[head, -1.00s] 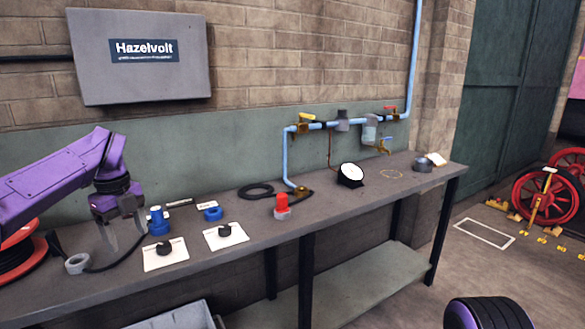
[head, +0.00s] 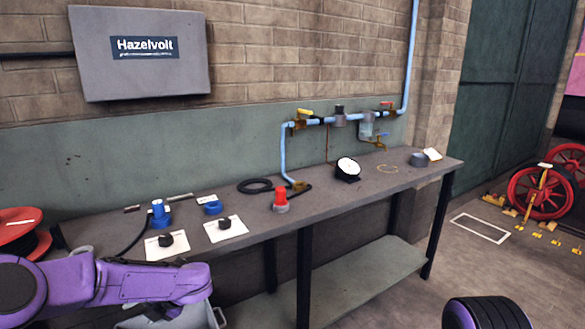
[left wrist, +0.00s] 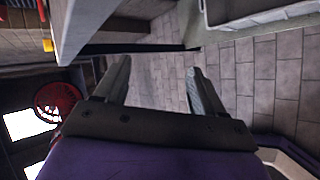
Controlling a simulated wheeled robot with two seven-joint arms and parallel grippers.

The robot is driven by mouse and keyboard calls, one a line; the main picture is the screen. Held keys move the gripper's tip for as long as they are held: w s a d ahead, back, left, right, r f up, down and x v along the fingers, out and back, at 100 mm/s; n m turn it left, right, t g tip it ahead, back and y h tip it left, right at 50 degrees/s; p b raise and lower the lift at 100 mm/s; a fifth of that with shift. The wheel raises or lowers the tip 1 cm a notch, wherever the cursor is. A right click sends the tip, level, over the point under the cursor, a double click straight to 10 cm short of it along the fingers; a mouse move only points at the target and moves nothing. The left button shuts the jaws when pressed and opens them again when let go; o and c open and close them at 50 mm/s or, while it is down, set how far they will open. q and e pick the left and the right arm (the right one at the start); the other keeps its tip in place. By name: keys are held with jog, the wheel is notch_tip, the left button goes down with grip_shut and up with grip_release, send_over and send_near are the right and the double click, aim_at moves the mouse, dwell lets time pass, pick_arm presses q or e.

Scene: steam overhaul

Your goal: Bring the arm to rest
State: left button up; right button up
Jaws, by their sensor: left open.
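My purple left arm (head: 110,283) lies low across the bottom left of the head view, in front of the bench. Its gripper is mostly hidden at the bottom edge, where a grey finger just shows. In the left wrist view my left gripper (left wrist: 158,72) is open, with two grey fingers apart and nothing between them. Paving-like floor shows beyond them. My right gripper is not in view.
The grey bench (head: 330,205) carries a blue plug-like part (head: 160,214), black knobs on white cards, a red lamp-like part (head: 280,197) and a dial gauge (head: 347,169). A grey bin (head: 150,316) stands below, near my arm.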

pick_arm(q)
jog(key=s+d+f+m+t+h, duration=0.1)
jog(key=s+d+f+m+t, duration=0.15)
jog(key=s+f+m, duration=0.55)
jog(key=s+d+f+m+t+h, duration=0.1)
jog(key=s+d+f+m+t, duration=0.15)
jog(key=s+f+m, duration=0.5)
jog(key=s+f+m+g+h, duration=0.1)
jog(key=s+f+m+h, duration=0.1)
jog(key=s+m, duration=0.5)
jog(key=s+d+f+m+g+h, duration=0.1)
jog(key=s+f+m, duration=0.4)
jog(key=s, duration=0.9)
jog(key=shift+d+m+g+h, duration=0.25)
jog(key=shift+m+g+h, duration=0.25)
jog(key=shift+m+h, duration=0.6)
